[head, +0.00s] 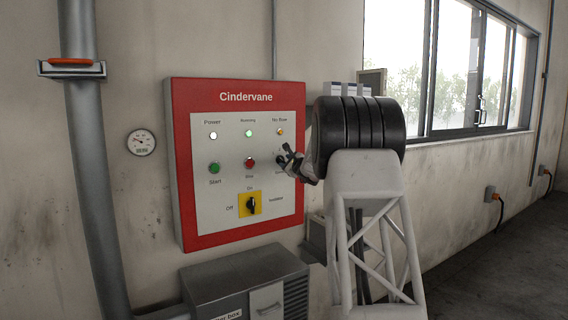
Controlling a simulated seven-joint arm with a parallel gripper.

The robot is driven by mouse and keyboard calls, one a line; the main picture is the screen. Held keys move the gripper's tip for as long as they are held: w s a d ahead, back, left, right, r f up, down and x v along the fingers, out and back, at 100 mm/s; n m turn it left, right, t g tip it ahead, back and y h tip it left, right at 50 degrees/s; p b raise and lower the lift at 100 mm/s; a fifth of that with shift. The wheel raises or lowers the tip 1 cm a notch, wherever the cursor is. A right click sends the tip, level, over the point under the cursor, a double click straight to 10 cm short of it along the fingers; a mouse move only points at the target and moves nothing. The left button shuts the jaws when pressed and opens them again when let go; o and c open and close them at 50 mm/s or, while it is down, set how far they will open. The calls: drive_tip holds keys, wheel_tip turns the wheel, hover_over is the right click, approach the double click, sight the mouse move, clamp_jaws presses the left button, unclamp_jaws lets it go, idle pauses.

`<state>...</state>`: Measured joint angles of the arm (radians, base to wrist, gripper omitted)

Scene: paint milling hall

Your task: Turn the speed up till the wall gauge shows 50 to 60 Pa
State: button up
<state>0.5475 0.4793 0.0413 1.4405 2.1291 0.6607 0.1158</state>
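The wall gauge (141,142) is a small round white dial left of the control panel. A dark needle shows, but its reading is too small to make out. The red-edged panel (182,160) is labelled "Cindervane". My gripper (284,158) is at the panel's right side, right of the red stop button (249,162). It covers the spot where a speed control could be, so I see no knob. I cannot tell whether its fingers are open, shut or touching anything.
Power (213,135), running (248,133) and amber (280,132) lamps line the panel top. The green start button (214,168) sits below. The black isolator handle (251,204) stands upright on yellow, toward "On". A grey box (225,275) stands below; a duct (85,150) runs at left.

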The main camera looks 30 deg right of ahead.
drive_tip(key=shift+w, duration=1.1)
clamp_jaws()
